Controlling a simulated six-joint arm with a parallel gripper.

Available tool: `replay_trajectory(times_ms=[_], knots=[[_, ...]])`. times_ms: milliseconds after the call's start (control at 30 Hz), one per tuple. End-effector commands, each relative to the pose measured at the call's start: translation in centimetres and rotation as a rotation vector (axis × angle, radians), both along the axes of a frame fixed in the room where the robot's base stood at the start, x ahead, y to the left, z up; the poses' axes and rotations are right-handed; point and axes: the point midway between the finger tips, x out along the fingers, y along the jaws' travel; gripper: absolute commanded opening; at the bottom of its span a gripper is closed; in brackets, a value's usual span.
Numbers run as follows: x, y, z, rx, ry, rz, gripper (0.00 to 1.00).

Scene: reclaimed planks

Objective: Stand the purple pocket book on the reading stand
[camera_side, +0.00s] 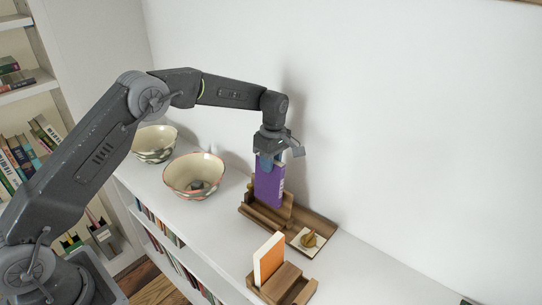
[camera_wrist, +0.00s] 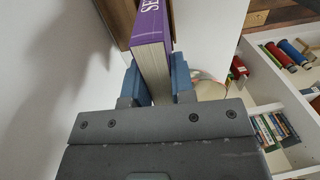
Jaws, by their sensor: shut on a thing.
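The purple pocket book (camera_side: 269,188) is upright in my gripper (camera_side: 268,159), which is shut on its upper end. In the wrist view the purple book (camera_wrist: 150,38) shows its spine and pale page edges between the blue fingers of the gripper (camera_wrist: 157,84). The book's lower end is at a brown wooden stand with a tray (camera_side: 325,229), near the wall. I cannot tell whether it rests on the wood or hangs just above it. A second wooden stand (camera_side: 290,284), nearer the front, holds an orange book (camera_side: 269,258).
Two patterned bowls, one nearer (camera_side: 194,176) and one farther (camera_side: 154,144), stand left of the book on the white shelf top. A small brass-coloured object (camera_side: 309,240) sits on a pale square in the tray. The white wall is close behind.

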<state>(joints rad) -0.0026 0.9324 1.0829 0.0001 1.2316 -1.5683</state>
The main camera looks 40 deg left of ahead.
Motion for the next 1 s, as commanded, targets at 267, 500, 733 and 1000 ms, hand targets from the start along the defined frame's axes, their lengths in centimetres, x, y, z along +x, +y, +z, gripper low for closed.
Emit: replay_trajectory(times_ms=[267, 500, 733, 1000], knots=[[-0.2, 0.0, -2.1, 0.000, 0.000, 0.000, 0.00], [-0.4, 0.0, -3.9, 0.000, 0.001, 0.000, 0.00], [-0.5, 0.0, -4.9, 0.000, -0.001, 0.000, 0.00], [-0.5, 0.0, -5.2, 0.000, -0.001, 0.000, 0.00]])
